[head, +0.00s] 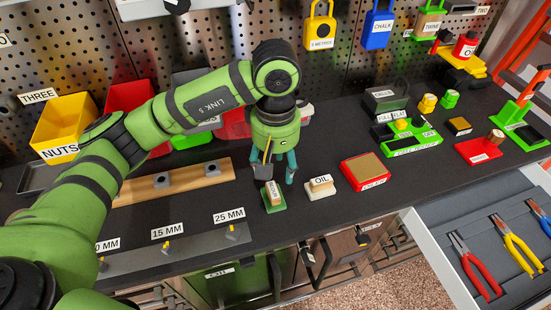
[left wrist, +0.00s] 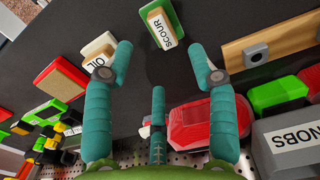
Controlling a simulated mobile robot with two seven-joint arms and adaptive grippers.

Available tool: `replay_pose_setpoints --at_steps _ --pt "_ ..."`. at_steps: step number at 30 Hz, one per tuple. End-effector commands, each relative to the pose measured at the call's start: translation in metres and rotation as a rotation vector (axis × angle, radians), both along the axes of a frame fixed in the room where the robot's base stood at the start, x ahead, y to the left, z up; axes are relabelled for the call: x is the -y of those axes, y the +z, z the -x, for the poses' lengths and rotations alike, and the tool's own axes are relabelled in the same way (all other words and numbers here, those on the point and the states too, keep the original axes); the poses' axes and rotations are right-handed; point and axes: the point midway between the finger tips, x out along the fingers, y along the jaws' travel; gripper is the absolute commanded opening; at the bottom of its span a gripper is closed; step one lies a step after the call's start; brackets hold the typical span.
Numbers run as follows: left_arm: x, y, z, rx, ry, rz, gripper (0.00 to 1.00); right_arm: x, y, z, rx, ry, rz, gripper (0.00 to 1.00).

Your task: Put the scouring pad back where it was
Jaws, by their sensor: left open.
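The scouring pad (head: 273,197) is a small green pad with a pale wooden grip labelled SCOUR. It lies on the dark worktop near the front edge, and shows at the top of the left wrist view (left wrist: 163,27). My left gripper (head: 277,175) has its teal fingers spread and pointing down, just behind and above the pad. In the left wrist view the open fingers (left wrist: 160,62) have nothing between them, and the pad is beyond their tips. I cannot tell the exact gap. My right gripper is not in view.
A similar block labelled OIL (head: 320,186) on a white base lies close to the right of the pad. Further right is a red tray with a tan top (head: 367,171). A wooden rail (head: 172,183) lies to the left. An open drawer (head: 440,250) holds pliers.

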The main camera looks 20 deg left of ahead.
Motion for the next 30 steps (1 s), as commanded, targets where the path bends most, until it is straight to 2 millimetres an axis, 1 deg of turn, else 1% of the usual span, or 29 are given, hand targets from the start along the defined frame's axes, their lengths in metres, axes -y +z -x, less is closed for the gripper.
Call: replay_pose_setpoints --at_steps 1,3,6,9,30 --pt "0.001 0.008 -0.001 0.006 -0.001 0.002 0.58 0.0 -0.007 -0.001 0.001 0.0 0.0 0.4" --pt "0.0 0.019 -0.001 0.005 0.0 0.0 0.58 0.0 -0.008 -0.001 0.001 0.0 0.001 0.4" --pt "0.0 0.029 0.0 0.002 -0.001 0.0 0.58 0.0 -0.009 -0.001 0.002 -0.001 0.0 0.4" --pt "0.0 0.034 0.0 0.001 -0.001 -0.001 0.58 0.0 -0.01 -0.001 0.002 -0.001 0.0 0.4" --pt "0.0 0.036 0.0 -0.001 0.0 0.001 0.58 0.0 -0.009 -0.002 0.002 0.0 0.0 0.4"
